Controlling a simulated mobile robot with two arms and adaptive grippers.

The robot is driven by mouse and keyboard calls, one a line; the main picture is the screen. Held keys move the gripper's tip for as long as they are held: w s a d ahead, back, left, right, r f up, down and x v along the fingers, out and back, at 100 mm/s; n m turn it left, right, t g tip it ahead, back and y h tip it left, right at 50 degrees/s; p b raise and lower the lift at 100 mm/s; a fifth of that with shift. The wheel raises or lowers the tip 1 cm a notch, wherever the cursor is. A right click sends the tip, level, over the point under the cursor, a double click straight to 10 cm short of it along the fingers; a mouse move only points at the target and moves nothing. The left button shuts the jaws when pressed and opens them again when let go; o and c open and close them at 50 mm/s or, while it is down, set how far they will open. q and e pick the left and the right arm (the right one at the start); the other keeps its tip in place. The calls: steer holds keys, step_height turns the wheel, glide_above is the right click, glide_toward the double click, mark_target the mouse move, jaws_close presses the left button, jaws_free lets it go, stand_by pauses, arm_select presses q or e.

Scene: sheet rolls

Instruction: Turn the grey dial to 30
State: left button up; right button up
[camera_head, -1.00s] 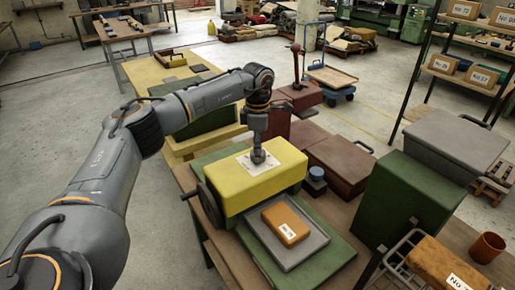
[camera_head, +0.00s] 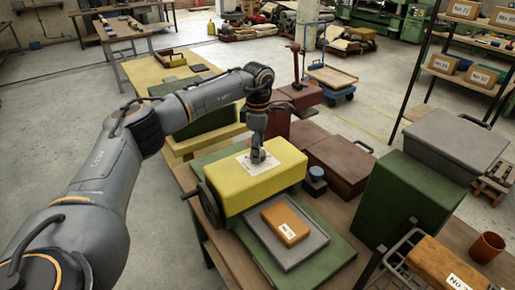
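The grey dial (camera_head: 257,157) sits on a white scale plate (camera_head: 246,166) on top of a yellow box-shaped machine (camera_head: 275,186). My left gripper (camera_head: 257,150) points down at the dial from above, its fingertips at the dial. The gripper hides most of the dial, so its pointer and the scale numbers cannot be read. The fingers are too small to tell whether they are shut on the dial. My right gripper is not in view.
A dark handwheel (camera_head: 209,206) is on the machine's left side. A grey tray (camera_head: 304,251) with an orange block (camera_head: 285,221) lies in front. A dark red box (camera_head: 340,165) and a green cabinet (camera_head: 405,200) stand to the right.

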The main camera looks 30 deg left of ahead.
arm_select(q)
step_height(320, 180, up, 12)
stand_by(0.7)
steer(key=shift+s+f, duration=0.1)
stand_by(0.4)
